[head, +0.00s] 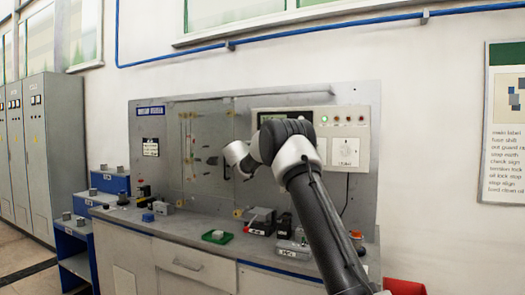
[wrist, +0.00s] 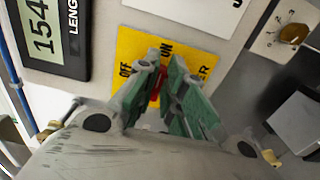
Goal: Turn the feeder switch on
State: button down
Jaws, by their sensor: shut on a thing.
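The feeder switch shows in the wrist view as a yellow plate (wrist: 135,45) marked OFF and ON, with a label ending in "ER" partly covered. A red lever (wrist: 155,97) shows between the green-padded fingers of my gripper (wrist: 165,75). The fingers are shut on it, with their tips close to the plate. The red part shows nearer the ON word, but the fingers hide much of it and I cannot tell its exact setting. In the head view my arm reaches to the back panel, and its fingers and the switch cannot be made out.
A black length display (wrist: 48,35) reading 154 is left of the plate, and a brass knob (wrist: 293,33) is to the right. In the head view, a grey bench (head: 185,262) holds a green tray (head: 217,237) and small devices below the arm. Grey cabinets (head: 38,150) stand at left.

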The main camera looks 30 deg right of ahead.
jog(key=shift+f, duration=0.15)
jog(key=c, duration=1.5)
grip_release()
jog(key=v, duration=1.2)
